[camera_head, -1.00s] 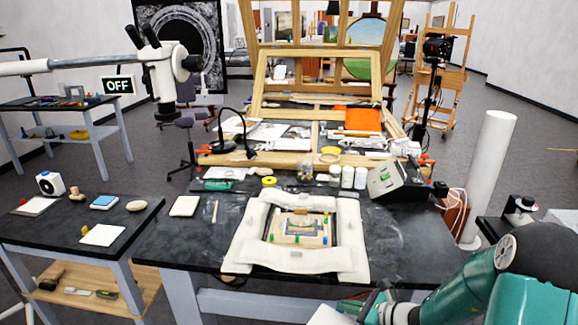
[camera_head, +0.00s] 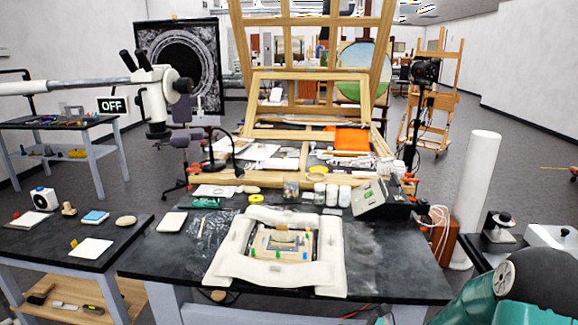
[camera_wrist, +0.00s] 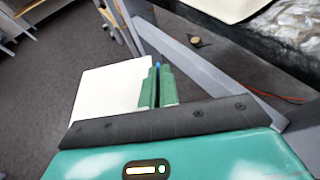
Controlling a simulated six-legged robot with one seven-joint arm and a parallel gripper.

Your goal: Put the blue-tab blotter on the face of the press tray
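My gripper (camera_wrist: 157,88) shows in the wrist view with its two green fingers close together. Between them is a narrow blue tab (camera_wrist: 157,68), and a white sheet, the blotter (camera_wrist: 105,92), extends to the left of the fingers. The held blotter is over the floor, in front of the table. In the head view a pale wooden tray (camera_head: 262,250), which I take as the press tray, lies inside a thick white padded frame (camera_head: 230,262) on the dark table. My gripper is not clearly visible in the head view.
The side table at left holds a white sheet with an orange-yellow tab (camera_head: 91,248), another with a red piece (camera_head: 28,224) and a light-blue block (camera_head: 95,217). The dark table (camera_head: 385,265) is bare right of the frame. A microscope (camera_head: 155,95) overhangs at left.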

